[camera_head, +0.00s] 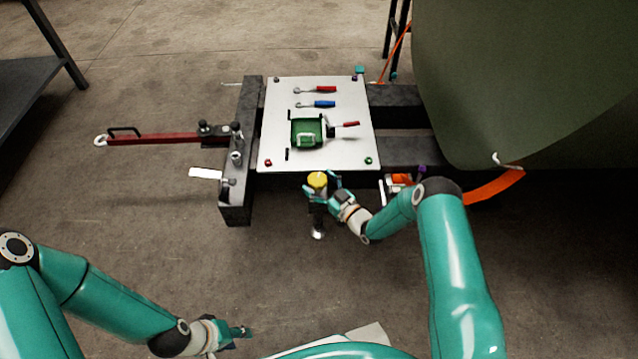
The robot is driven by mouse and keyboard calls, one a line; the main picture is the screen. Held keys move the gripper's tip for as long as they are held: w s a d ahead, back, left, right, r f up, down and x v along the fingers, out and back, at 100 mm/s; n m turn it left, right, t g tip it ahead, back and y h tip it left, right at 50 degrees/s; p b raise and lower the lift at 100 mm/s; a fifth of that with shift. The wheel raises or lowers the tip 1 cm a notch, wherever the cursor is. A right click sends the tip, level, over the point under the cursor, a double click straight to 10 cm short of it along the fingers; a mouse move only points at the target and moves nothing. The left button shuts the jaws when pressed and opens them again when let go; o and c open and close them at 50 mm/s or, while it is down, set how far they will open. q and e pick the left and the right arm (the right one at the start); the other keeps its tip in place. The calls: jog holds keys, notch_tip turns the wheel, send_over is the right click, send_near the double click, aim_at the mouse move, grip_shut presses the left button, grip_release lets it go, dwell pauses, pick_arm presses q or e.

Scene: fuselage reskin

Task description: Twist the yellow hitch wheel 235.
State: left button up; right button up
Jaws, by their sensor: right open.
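The yellow hitch wheel (317,180) is a small round knob at the front edge of the white panel, on top of a dark upright post. My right gripper (322,190) is at the wheel with its teal fingers open on either side of it. Whether the fingers touch the wheel is too small to tell. My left gripper (240,333) is low in the picture, far from the wheel, over the floor. Its fingers are small and seen from the side, so their opening is unclear.
A white panel (285,110) on a dark frame carries a red-handled tool (322,89), a blue-handled tool (321,104) and a green tray (307,133). A red tow bar (165,138) extends left. A large green fuselage (530,80) stands at the right. Open floor lies in front.

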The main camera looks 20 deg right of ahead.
jog(key=shift+w, duration=0.15)
jog(key=shift+c, duration=0.2)
jog(key=c, duration=1.1)
jog(key=shift+d, duration=0.2)
jog(key=shift+a, duration=0.15)
jog(key=shift+a+r+h, duration=0.1)
jog(key=shift+a+h, duration=0.05)
jog(key=shift+h, duration=0.15)
